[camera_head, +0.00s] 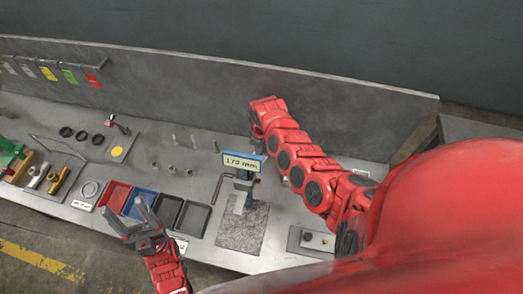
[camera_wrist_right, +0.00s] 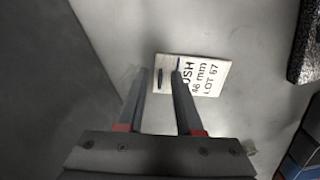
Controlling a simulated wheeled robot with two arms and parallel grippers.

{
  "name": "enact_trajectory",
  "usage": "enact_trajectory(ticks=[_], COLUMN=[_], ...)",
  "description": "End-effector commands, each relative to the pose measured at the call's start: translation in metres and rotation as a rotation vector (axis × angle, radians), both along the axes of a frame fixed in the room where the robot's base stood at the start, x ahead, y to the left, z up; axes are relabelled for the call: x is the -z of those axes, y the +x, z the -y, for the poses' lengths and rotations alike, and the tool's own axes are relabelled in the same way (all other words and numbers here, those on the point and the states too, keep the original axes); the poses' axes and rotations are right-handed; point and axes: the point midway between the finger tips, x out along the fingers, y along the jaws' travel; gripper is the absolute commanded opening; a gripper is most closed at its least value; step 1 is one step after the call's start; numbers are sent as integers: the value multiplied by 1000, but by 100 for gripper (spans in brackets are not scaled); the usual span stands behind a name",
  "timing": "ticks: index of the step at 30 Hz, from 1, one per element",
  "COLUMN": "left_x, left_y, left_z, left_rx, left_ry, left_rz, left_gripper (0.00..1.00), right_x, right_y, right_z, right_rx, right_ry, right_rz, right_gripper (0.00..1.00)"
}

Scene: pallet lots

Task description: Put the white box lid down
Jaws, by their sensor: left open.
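I cannot make out a white box lid in either view. My left gripper (camera_head: 121,205) is open and empty, over the front of the bench by the small trays.
A red tray (camera_head: 114,194), a blue tray (camera_head: 138,204) and dark trays (camera_head: 193,219) line the bench front. A stand with a "173 mm" display (camera_head: 242,163) is mid-bench. Several metal pegs (camera_head: 194,141) stand behind. A grey back panel (camera_head: 330,110) bounds the bench.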

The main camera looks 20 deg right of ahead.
Motion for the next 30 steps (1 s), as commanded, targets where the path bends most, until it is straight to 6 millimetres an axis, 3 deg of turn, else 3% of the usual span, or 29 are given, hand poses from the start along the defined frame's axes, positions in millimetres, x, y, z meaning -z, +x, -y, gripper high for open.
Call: enact_trajectory(ticks=[7, 15, 20, 30], left_x=[-16, -72, -78, -71], left_y=[0, 0, 0, 0], left_z=[0, 0, 0, 0], left_rx=[0, 0, 0, 0], left_ry=[0, 0, 0, 0], left_rz=[0, 0, 0, 0], left_gripper=[62, 62, 62, 62], right_x=[-18, -75, -99, -122], right_y=[1, 1, 0, 1], right_z=[0, -1, -2, 0], right_rx=[0, -1, 2, 1], right_ry=[1, 1, 5, 1], right_rz=[1, 2, 3, 1], right_gripper=[35, 35, 35, 35])
